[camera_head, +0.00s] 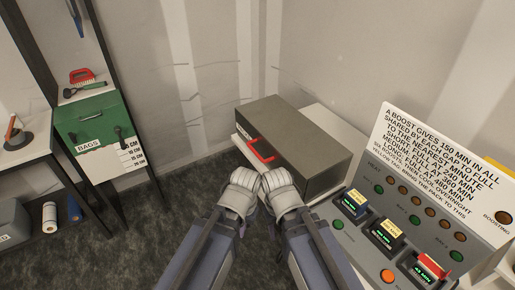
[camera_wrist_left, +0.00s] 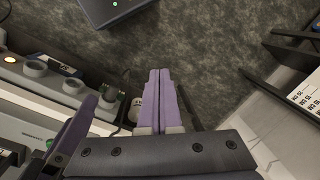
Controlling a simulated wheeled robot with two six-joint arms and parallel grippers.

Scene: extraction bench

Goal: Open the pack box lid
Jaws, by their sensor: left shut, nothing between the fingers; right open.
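A dark grey box (camera_head: 305,135), which looks like the pack box, sits on a white surface with its flat top closed. A red handle (camera_head: 262,153) is on its front side. My left gripper (camera_head: 240,187) and right gripper (camera_head: 277,182) are side by side just in front of the box, below the handle and apart from it. In the left wrist view, my left gripper's purple fingers (camera_wrist_left: 159,98) are together with nothing between them. My right gripper is open; its fingertips are hard to make out in the head view.
A control panel (camera_head: 410,215) with dials, buttons and a printed sign (camera_head: 445,150) stands to the right. A green BAGS box (camera_head: 92,122) and a shelf rack stand at left. Grey carpet (camera_head: 185,190) is clear between.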

